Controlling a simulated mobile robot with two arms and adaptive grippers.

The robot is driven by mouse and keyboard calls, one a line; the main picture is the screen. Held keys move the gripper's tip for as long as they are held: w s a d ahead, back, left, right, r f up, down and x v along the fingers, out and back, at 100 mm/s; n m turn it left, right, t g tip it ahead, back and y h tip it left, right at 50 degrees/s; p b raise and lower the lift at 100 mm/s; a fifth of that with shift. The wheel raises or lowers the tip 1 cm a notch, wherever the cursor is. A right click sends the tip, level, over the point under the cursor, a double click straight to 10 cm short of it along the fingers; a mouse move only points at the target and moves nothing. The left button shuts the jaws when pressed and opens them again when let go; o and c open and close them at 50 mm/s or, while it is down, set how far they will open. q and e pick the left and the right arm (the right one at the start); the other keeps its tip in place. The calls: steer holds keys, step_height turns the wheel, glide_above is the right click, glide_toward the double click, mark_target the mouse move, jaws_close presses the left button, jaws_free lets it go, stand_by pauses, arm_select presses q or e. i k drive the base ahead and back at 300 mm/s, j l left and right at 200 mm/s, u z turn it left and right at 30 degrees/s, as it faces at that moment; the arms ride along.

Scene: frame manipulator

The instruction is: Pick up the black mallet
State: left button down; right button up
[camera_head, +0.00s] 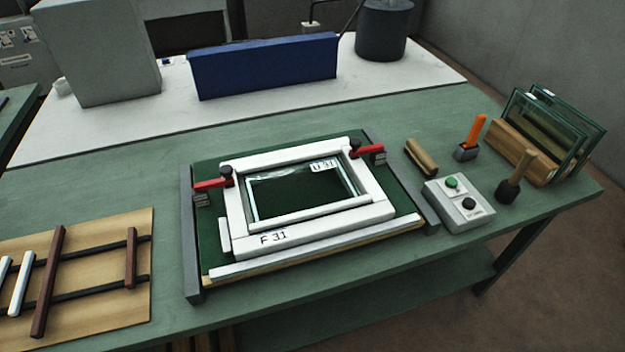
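The black mallet (508,190) stands head down at the right of the green table, with its black head on the tabletop and its light wooden handle leaning up to the right. It is just right of the grey button box and in front of the wooden rack with glass panes. Neither of my grippers shows in the head view, and nothing touches the mallet.
The button box (458,203), an orange-handled tool in a holder (467,152), a wooden block (421,157) and the glass rack (525,151) surround the mallet. A white frame (236,213) sits in a fixture mid-table. Table in front of the mallet is clear.

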mark_target(507, 190)
steer(key=z, duration=1.3)
